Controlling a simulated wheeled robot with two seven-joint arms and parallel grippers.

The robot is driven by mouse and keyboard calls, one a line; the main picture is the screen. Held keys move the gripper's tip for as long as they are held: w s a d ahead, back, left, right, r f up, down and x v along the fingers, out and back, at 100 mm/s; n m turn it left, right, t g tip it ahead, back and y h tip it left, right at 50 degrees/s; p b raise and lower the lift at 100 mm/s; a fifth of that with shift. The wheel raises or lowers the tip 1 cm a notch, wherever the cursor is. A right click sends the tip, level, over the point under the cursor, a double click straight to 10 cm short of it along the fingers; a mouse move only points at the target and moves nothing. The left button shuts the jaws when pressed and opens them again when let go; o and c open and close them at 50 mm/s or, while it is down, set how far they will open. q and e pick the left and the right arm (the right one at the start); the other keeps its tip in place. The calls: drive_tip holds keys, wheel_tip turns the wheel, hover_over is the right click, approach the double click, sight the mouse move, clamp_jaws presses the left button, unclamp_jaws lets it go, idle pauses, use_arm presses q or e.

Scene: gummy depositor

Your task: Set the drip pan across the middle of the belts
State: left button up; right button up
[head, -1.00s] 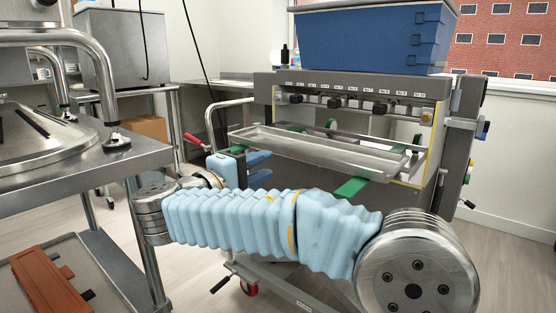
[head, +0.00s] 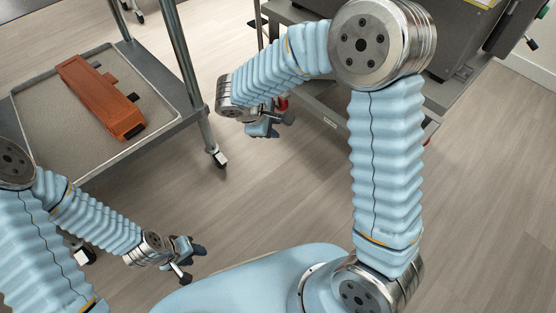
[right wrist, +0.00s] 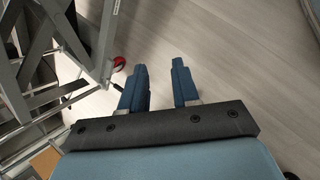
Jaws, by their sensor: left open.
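The drip pan and the belts are not visible in either view now. My right gripper (head: 272,122) hangs beside the depositor's lower frame in the head view. In the right wrist view its two blue fingers (right wrist: 160,86) are apart, with only floor between them, so it is open and empty. My left gripper (head: 190,258) is at the lower left of the head view, above bare floor. It is open and I see nothing in it.
The floor between is clear.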

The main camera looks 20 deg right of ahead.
drive_tip(key=s+a+f+m+y, duration=0.2)
drive_tip(key=s+f+m+y, duration=0.2)
drive_tip(key=s+f, duration=0.5)
drive_tip(key=s+a+f+m+g+y, duration=0.1)
drive_tip(key=s+a+f+m+y, duration=0.2)
drive_tip(key=s+f+m, duration=0.6)
wheel_tip(320, 180, down, 6)
drive_tip(key=shift+r+m+g+y, duration=0.1)
drive_tip(key=shift+m+g+y, duration=0.2)
drive_tip(key=shift+y, duration=0.9)
